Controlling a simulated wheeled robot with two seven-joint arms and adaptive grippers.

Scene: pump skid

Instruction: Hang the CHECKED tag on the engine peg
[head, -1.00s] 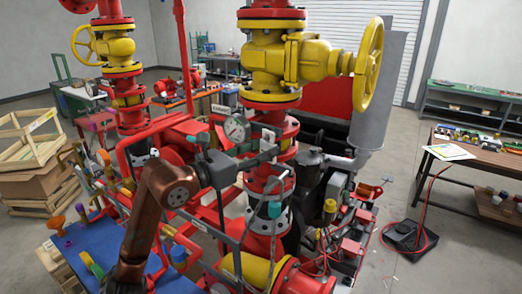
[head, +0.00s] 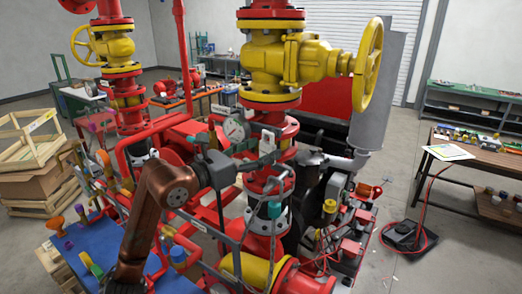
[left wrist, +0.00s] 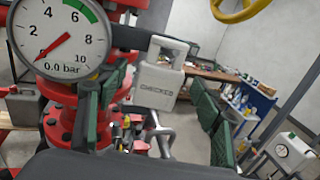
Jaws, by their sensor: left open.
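The CHECKED tag (left wrist: 157,82) is a pale grey plate with a loop at its top, upright in the left wrist view. It also shows small and pale in the head view (head: 267,142), beside the dial gauge. My left gripper (left wrist: 150,92) is open, with one green-padded finger on each side of the tag and a visible gap to the right finger. In the head view my left gripper (head: 258,163) is in front of the red pipe below the large yellow valve. I cannot make out the engine peg or whether the tag's loop is around it. My right gripper is not in view.
A pressure gauge (left wrist: 62,38) reading near zero is close to the left finger. Red pipework, a yellow handwheel valve (head: 290,65) and grey hoses crowd the area. A blue bench top (head: 75,247) is at lower left. A wooden workbench (head: 470,170) stands far right across open floor.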

